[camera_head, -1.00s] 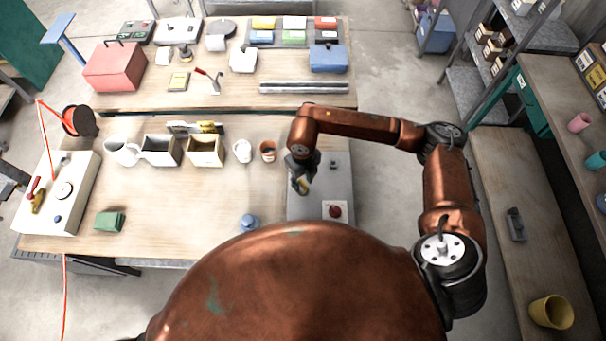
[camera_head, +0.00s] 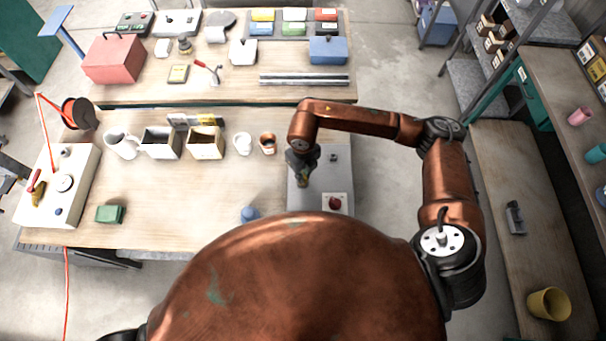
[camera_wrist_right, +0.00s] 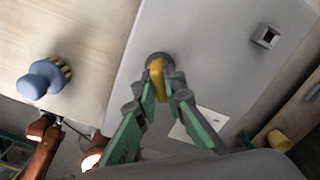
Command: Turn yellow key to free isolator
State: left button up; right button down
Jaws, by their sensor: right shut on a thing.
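The yellow key (camera_wrist_right: 157,78) stands in a round grey lock on the grey panel box (camera_head: 336,176). In the right wrist view its bow is between the green-padded fingers of my right gripper (camera_wrist_right: 163,92). The gripper is shut on the key. In the head view the right gripper (camera_head: 303,178) reaches down over the left part of the box, and only a bit of yellow shows at its fingertips. The lock is hidden there. My left gripper is in neither view.
A red button (camera_head: 334,203) on a white plate is at the box's front, close to the gripper. A small square fitting (camera_wrist_right: 266,36) is on the box top. Mugs and bins line the table behind.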

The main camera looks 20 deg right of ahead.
jog(key=m, duration=0.4)
jog(key=shift+p, duration=0.3)
jog(key=m+p, duration=0.1)
jog(key=m, duration=0.3)
jog(key=shift+r, duration=0.1)
jog(key=c, duration=1.9)
grip_release()
jog(key=shift+m, duration=0.3)
jog(key=shift+c, duration=0.2)
jog(key=shift+r, duration=0.1)
notch_tip(320, 180, up, 12)
jog(key=shift+f, duration=0.2)
